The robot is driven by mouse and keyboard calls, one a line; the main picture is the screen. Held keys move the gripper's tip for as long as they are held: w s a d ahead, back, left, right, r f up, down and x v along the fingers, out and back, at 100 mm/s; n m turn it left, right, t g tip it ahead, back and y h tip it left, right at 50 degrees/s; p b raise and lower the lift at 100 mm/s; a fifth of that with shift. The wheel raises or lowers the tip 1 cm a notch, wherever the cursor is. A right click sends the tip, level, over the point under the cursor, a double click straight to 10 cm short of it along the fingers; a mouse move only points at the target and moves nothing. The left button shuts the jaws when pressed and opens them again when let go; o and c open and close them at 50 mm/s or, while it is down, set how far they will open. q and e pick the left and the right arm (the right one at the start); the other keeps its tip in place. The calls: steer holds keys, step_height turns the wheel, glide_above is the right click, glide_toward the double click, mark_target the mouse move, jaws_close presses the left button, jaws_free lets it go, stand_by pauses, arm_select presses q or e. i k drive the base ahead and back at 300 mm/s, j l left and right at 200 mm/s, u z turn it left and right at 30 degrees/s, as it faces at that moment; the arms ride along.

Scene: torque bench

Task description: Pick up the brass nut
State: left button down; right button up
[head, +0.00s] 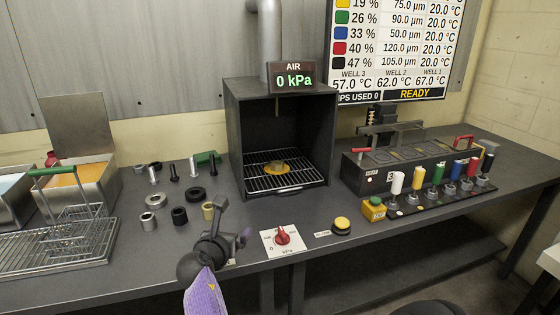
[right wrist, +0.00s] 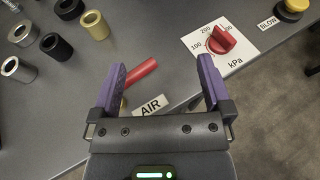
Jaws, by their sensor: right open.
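The brass nut (head: 208,211) is a gold-coloured cylinder standing on the bench, just beyond my right gripper (head: 229,224). In the right wrist view the brass nut (right wrist: 95,24) lies up and left of the left finger, outside the jaws and apart from them. My right gripper (right wrist: 162,68) has its purple fingers spread wide with nothing held between them. A dark nut (head: 180,216) stands close to the left of the brass nut. My left gripper is not in view.
A pressure dial with a red knob (head: 282,236) lies right of the gripper. A red bar (right wrist: 142,72) and AIR label (right wrist: 150,105) show between the fingers. Several steel and dark nuts and bolts stand at left. The black booth (head: 232,140) is behind.

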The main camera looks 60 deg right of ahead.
mark_target(278, 166)
steer(key=i+l, duration=0.1)
steer(key=l, duration=0.3)
steer(key=i+l, duration=0.1)
steer(key=l, duration=0.3)
steer(key=i+l, duration=0.1)
steer(key=l, duration=0.35)
steer(key=i+l, duration=0.1)
steer(key=l, duration=0.9)
